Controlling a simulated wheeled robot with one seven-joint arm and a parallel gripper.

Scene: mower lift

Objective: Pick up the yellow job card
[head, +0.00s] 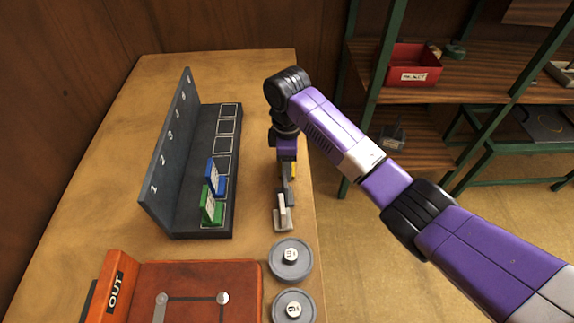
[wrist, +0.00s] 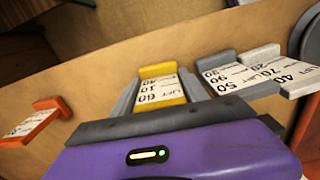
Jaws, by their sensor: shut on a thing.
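The yellow job card (wrist: 161,92) with a white printed label sits between the two grey fingers of my gripper (wrist: 160,90) in the wrist view. The fingers are shut on it, one on each side. In the head view only a small bit of the yellow card (head: 294,170) shows beside my gripper (head: 288,188), which points down at the table's right edge. The arm hides the rest of the card. I cannot tell whether the card still touches the table.
A dark numbered rack (head: 224,150) holds a blue card (head: 215,174) and a green card (head: 212,204). Two round weights (head: 290,258) and an OUT tray (head: 190,275) stand in front.

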